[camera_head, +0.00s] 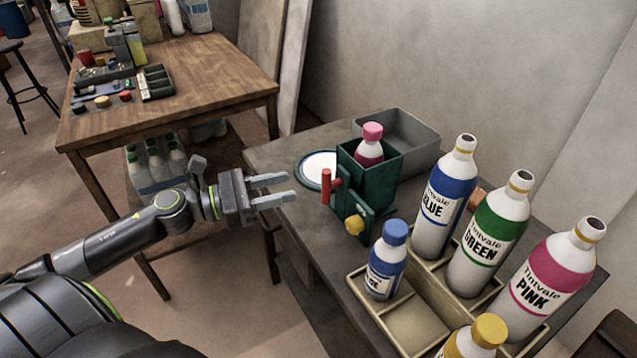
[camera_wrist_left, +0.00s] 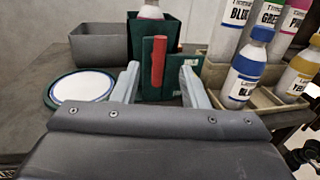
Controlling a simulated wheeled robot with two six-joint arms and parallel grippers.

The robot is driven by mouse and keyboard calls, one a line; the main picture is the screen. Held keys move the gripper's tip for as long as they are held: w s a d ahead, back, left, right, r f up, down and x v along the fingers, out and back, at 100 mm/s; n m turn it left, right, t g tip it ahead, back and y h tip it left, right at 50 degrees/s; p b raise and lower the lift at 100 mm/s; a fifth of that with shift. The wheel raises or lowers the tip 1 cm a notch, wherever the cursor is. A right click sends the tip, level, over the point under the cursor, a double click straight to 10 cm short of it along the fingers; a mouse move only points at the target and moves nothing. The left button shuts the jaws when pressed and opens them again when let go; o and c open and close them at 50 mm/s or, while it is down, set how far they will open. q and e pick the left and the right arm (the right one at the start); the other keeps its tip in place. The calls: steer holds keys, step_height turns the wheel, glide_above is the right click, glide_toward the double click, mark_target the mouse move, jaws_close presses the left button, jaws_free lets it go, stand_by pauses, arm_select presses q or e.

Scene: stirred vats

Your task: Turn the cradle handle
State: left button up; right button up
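The dark green cradle (camera_head: 391,166) stands on the grey table and holds a bottle with a pink cap (camera_head: 371,142). A red upright handle (camera_head: 326,188) sits on its near left side, with a yellow knob (camera_head: 354,225) lower down. My left gripper (camera_head: 281,189) is open and empty, left of the red handle and apart from it in the head view. In the left wrist view the red handle (camera_wrist_left: 158,62) stands upright beyond and between the two open fingers (camera_wrist_left: 160,85). My right gripper is in neither view.
A beige divided crate (camera_head: 363,298) at right holds a small blue-capped bottle (camera_head: 387,262), a yellow-capped one (camera_head: 488,331) and large blue, green and pink bottles. A wooden table (camera_head: 200,75) stands at far left.

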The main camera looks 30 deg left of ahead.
mark_target(333, 185)
arm_select(q)
steer(key=p+x, duration=0.2)
steer(key=x, duration=0.6)
steer(key=shift+w, duration=0.15)
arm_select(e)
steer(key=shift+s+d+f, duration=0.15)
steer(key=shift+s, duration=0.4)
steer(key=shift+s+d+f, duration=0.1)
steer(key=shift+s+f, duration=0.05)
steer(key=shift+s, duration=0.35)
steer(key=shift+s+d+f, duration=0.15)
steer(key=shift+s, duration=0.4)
arm_select(q)
steer(key=shift+d, duration=0.1)
jaws_close()
